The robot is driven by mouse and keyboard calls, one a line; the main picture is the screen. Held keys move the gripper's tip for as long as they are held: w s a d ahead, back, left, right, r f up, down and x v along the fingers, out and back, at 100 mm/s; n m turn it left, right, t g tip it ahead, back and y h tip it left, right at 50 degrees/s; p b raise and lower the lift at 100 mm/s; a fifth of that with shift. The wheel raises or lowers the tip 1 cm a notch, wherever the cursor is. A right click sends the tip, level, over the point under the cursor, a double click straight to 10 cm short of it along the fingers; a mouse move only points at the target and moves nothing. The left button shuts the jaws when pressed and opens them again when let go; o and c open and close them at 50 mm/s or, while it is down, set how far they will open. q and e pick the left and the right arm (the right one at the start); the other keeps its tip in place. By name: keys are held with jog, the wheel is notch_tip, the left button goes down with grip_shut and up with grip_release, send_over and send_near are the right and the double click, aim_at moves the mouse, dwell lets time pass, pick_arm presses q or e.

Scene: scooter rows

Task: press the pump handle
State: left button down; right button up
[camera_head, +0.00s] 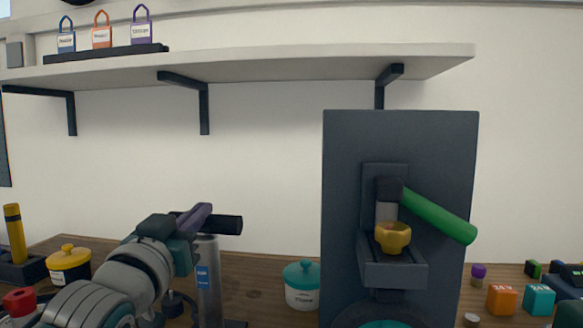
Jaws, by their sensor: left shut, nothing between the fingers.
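The pump is a grey upright cylinder (208,280) with a blue label, standing on the table left of the middle. Its black crossbar handle (229,224) lies level at the top, with the right end showing. My left gripper (203,211) has purple fingers and comes in from the left at the handle's height. It is shut and empty. Its fingers overlap the left part of the handle in the picture; I cannot tell whether they touch it. My left arm hides part of the handle and the pump's left side. My right gripper is not in view.
A dark upright panel (340,180) with a green lever (438,215) and a yellow knob (393,237) stands right of the pump. A white jar with a teal lid (302,284) stands between. A yellow pot (68,263) is at left. A shelf (270,67) hangs above.

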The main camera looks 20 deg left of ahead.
pick_arm(q)
jog(key=shift+f, duration=0.2)
jog(key=r+p, duration=0.2)
jog(key=r, duration=0.1)
jog(key=r+p, duration=0.2)
jog(key=shift+w+a, duration=0.1)
jog(key=shift+w, duration=0.25)
jog(key=v, duration=1)
jog(key=shift+f+b, duration=0.4)
jog(key=shift+b, duration=0.05)
jog(key=shift+f, duration=0.1)
dwell(0.3)
